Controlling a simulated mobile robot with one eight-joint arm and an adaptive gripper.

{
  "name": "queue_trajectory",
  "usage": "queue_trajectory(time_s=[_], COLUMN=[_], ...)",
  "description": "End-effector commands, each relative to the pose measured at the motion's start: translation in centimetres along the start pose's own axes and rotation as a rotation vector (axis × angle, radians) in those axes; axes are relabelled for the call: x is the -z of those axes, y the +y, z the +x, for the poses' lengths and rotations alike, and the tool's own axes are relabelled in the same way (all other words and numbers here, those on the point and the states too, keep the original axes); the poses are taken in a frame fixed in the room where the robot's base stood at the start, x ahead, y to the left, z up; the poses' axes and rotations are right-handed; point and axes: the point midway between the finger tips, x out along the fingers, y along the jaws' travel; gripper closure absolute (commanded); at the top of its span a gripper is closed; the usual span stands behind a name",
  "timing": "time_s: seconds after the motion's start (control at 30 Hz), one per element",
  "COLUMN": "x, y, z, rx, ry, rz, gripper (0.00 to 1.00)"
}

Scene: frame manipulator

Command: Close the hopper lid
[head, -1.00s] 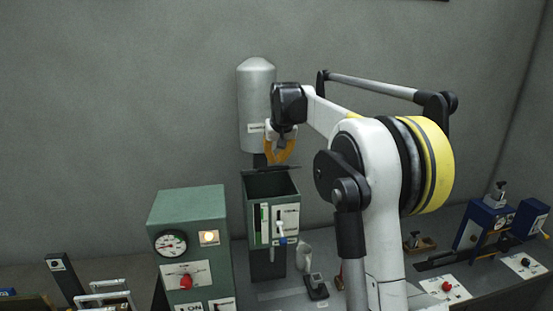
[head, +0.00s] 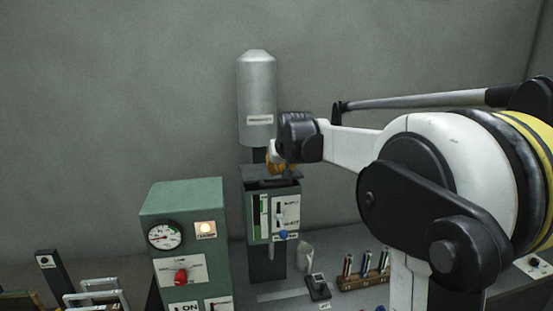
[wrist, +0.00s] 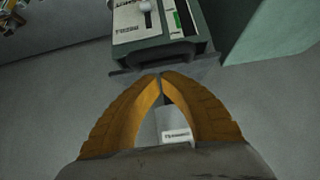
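The green hopper (head: 262,205) stands below the grey cylinder (head: 257,100) in the head view. Its dark lid (head: 288,174) lies low and nearly flat over the opening, and the inside is hidden. I cannot tell whether the lid is fully seated. My gripper (head: 275,168) is right at the lid, its orange fingers partly hidden by my wrist. In the wrist view my gripper (wrist: 160,75) has its fingertips together with nothing held between them. The tips are at the edge of the dark lid (wrist: 205,72); contact is likely but not certain. The hopper's front panel (wrist: 150,22) shows beyond.
A green control box (head: 186,235) with gauge and red knob stands left of the hopper. A small black switch unit (head: 318,287) and a rack of several small cylinders (head: 363,278) sit to the right on the bench. The wall behind is bare.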

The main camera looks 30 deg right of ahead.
Motion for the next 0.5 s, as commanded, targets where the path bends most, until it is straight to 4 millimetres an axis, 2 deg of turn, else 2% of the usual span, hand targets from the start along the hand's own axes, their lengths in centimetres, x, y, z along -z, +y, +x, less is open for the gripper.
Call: queue_trajectory(time_s=[0.03,0.1,0.3,0.5], x=[-1.6,-2.5,-4.2,-5.0], y=[0.0,0.0,0.0,0.0], z=[1.0,1.5,2.8,3.4], rx=[0.0,0.0,0.0,0.0], ry=[0.032,0.077,0.109,0.108], rz=[0.0,0.0,-0.001,0.0], gripper=[1.0,1.0,1.0,1.0])
